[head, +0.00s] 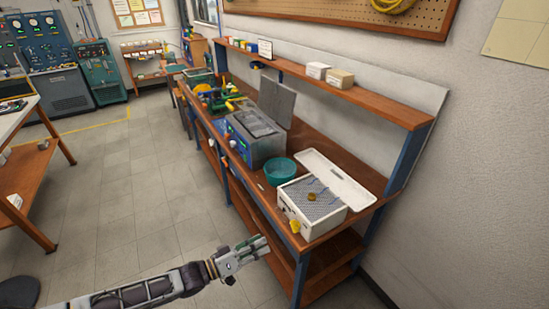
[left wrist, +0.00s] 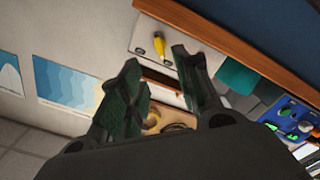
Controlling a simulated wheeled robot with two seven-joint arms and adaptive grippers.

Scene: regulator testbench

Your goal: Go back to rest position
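My left arm comes in from the bottom left of the head view. Its gripper (head: 262,246) is in front of the workbench (head: 318,237), out over the aisle, clear of the white box. In the left wrist view the two dark fingers of this gripper (left wrist: 156,66) stand apart, with nothing held between them. My right gripper is in neither view.
The bench carries a white box (head: 325,217) with a yellow latch and a small brass part inside, a teal bowl (head: 280,171) and an ultrasonic-type metal bath (head: 262,150). A wooden table (head: 38,170) stands at the left. The tiled floor between is clear.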

